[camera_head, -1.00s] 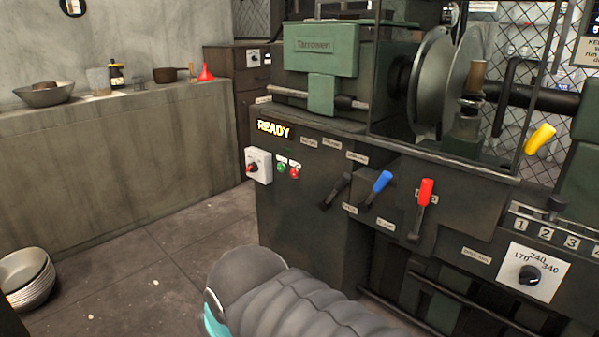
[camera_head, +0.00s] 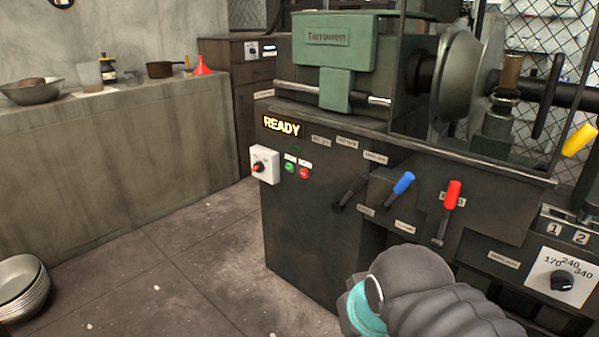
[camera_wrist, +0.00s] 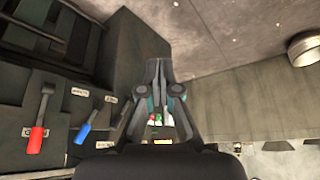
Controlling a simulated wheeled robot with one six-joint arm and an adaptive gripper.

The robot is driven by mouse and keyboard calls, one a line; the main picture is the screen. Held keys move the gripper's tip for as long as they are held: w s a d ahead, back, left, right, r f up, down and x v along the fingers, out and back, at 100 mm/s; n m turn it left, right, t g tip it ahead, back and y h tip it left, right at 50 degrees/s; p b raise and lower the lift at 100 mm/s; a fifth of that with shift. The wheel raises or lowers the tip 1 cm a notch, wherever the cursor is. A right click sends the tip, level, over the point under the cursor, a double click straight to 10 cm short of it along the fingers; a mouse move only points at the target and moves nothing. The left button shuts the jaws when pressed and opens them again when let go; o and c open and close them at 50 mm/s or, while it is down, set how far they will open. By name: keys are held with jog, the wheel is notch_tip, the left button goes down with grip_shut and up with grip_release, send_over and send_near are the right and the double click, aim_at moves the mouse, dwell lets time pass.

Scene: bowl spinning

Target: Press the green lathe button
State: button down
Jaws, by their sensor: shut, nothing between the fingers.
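The green lathe button (camera_head: 290,168) is on the dark front of the lathe, just below the lit READY sign (camera_head: 282,126). In the wrist view, my gripper (camera_wrist: 155,62) is shut and empty. The green button (camera_wrist: 159,118) shows small through the gap between its finger linkages, apart from the fingertips. In the head view only my arm shows at the bottom; the gripper itself is out of sight there.
Black, blue (camera_head: 399,188) and red (camera_head: 452,195) levers stick out of the lathe front to the right of the buttons. A speed dial (camera_head: 562,281) is further right. Stacked bowls (camera_head: 22,285) are at the lower left.

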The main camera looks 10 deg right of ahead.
jog(key=shift+w, duration=0.1)
jog(key=w+a+r+n+t, duration=0.1)
jog(key=w+n+t, duration=0.15)
jog(key=w, duration=0.75)
jog(key=w+a+r+n+t, duration=0.1)
jog(key=w+n+t, duration=0.15)
jog(key=w, duration=0.75)
jog(key=w+a+r+n+t, duration=0.15)
jog(key=w+n, duration=0.25)
jog(key=w, duration=0.7)
jog(key=w+f+n+t+h, duration=0.1)
jog(key=w+f+n+t, duration=0.1)
jog(key=w, duration=0.8)
jog(key=w+f+n+t+h, duration=0.1)
jog(key=w+f+n+t, duration=0.2)
jog(key=w, duration=0.7)
notch_tip(320, 180, down, 4)
jog(key=shift+w+a+f+n+t+h, duration=0.2)
jog(key=shift+w+n+t+h, duration=0.2)
jog(key=shift+n, duration=0.7)
